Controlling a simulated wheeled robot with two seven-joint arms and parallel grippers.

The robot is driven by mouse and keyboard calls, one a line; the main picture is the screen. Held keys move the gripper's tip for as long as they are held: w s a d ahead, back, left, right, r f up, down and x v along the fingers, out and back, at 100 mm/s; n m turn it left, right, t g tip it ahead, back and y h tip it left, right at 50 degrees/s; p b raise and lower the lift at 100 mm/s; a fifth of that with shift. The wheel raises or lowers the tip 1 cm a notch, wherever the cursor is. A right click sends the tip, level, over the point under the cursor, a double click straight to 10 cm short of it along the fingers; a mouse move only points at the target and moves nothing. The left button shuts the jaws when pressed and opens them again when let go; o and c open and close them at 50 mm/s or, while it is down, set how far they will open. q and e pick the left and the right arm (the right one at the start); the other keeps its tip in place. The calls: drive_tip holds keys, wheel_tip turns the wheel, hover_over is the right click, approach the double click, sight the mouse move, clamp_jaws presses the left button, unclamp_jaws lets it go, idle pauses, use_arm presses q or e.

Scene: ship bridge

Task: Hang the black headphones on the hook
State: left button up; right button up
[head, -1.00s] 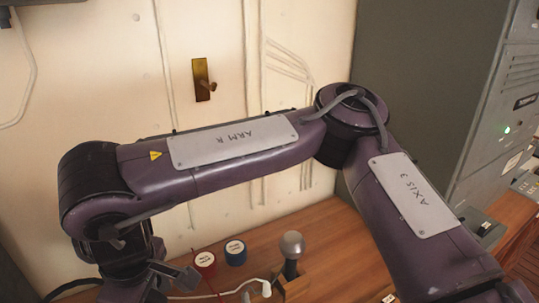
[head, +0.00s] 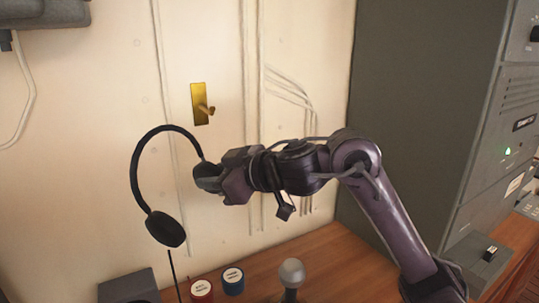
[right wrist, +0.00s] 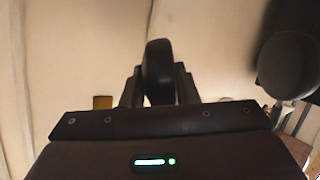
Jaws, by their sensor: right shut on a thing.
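The black headphones (head: 136,175) hang in the air in front of the wall, band arched upward, with one ear cup (head: 165,229) dangling free at lower left. My right gripper (head: 212,182) is shut on the other ear cup, which shows between its fingers in the right wrist view (right wrist: 157,70). The free cup shows at that view's upper right (right wrist: 290,65). The brass hook (head: 203,108) is on the wall, above my right gripper and to the right of the band, with nothing on it. My left gripper is out of view.
On the wooden desk (head: 320,257) are a red tape roll (head: 202,291), a blue tape roll (head: 233,280), a lever with a grey ball knob (head: 291,273) and a dark box (head: 128,286). A grey cabinet (head: 425,110) stands at right. Cables run along the wall.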

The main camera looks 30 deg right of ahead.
drive_tip(key=s+d+r+m+t+h, duration=0.1)
drive_tip(key=d+r+m+t+h, duration=0.25)
drive_tip(key=d, duration=0.85)
drive_tip(key=shift+g, duration=0.25)
drive_tip(key=x, duration=0.3)
drive_tip(key=b+x, duration=0.1)
drive_tip(key=shift+w+d+f, duration=0.35)
drive_tip(key=shift+d+f, duration=0.05)
drive_tip(key=shift+w+f, duration=0.1)
drive_tip(key=shift+w, duration=0.2)
drive_tip(key=shift+p, duration=0.35)
drive_tip(key=shift+w+d, duration=0.1)
drive_tip(key=shift+w, duration=0.3)
idle(0.5)
drive_tip(key=shift+w+f, duration=0.1)
drive_tip(key=shift+w, duration=0.35)
drive_tip(key=shift+w, duration=0.2)
drive_tip(key=shift+w+f, duration=0.55)
drive_tip(key=shift+w, duration=0.1)
idle(1.5)
